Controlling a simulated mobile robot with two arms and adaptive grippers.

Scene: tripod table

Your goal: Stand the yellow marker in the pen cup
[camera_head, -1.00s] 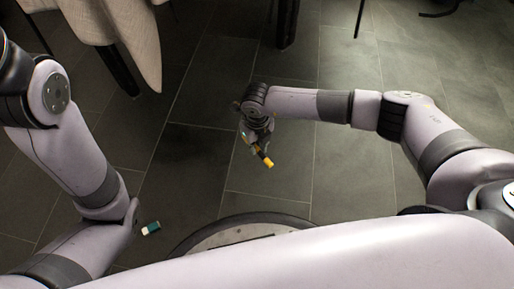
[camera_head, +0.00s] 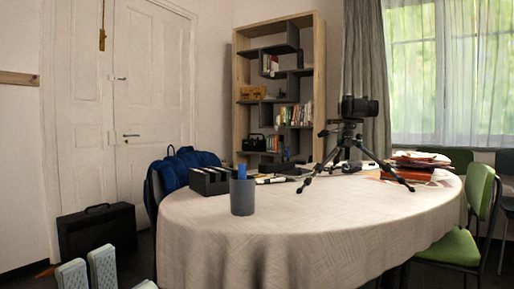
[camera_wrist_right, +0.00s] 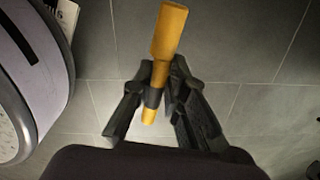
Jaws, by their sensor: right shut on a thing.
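The yellow marker (camera_wrist_right: 168,32) is between the fingers of my right gripper (camera_wrist_right: 162,74) in the right wrist view. The fingers are shut on it near its lower part, and its thick end points up in the picture, over the floor. The grey pen cup (camera_head: 242,198) stands upright near the front left edge of the round table (camera_head: 330,222) in the head view. A blue item (camera_head: 242,172) sticks up out of the cup.
A dark divided organizer (camera_head: 209,181) stands just behind the cup. A camera tripod (camera_head: 347,150) stands farther right, beside stacked papers and books (camera_head: 420,160). A green chair (camera_head: 474,225) and a blue backpack (camera_head: 180,170) flank the table. The front tabletop is clear.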

